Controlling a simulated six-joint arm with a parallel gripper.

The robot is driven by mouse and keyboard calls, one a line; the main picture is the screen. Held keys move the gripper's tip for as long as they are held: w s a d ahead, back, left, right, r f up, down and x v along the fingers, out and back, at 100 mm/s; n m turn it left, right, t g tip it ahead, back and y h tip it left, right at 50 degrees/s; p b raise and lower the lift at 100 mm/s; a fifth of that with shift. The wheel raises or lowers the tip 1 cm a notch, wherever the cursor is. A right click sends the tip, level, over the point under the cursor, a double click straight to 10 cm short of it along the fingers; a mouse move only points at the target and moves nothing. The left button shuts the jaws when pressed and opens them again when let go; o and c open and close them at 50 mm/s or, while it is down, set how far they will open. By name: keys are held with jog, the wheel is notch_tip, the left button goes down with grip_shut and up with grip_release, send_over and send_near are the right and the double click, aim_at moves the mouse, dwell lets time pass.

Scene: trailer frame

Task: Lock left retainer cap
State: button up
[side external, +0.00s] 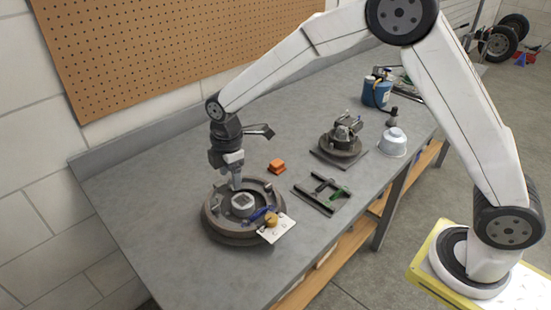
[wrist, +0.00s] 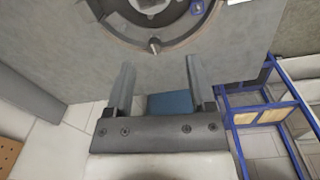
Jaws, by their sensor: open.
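A round brake assembly (side external: 243,238) lies flat on the grey bench in the side view. It has a pale hub (side external: 243,204) at its middle, a blue part (side external: 263,214) and a small yellow-brown piece (side external: 271,220) at its right edge. I cannot tell which small part is the left retainer cap. My gripper (side external: 236,184) points down close above the assembly's far side; contact is unclear. In the wrist view my gripper (wrist: 158,72) is open and empty between its fingers. The assembly's rim (wrist: 108,28) and a small pin (wrist: 154,46) show ahead of the fingertips.
A white card (side external: 278,230) lies against the assembly. An orange block (side external: 277,167), dark bracket frame (side external: 320,193), second hub assembly (side external: 341,146), white container (side external: 392,144) and blue canister (side external: 377,91) stand to the right. The bench left of the assembly is clear.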

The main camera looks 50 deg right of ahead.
aim_at(215, 207)
jog(key=a+n, duration=0.1)
jog(key=w+a+f+n, duration=0.1)
jog(key=w+a+n, duration=0.1)
jog(key=a, duration=0.1)
jog(key=shift+w+f+n, duration=0.15)
jog(key=shift+w+n, duration=0.1)
jog(key=shift+n, duration=0.05)
jog(key=shift+f, duration=0.15)
jog(key=shift+f, duration=3.75)
grip_shut()
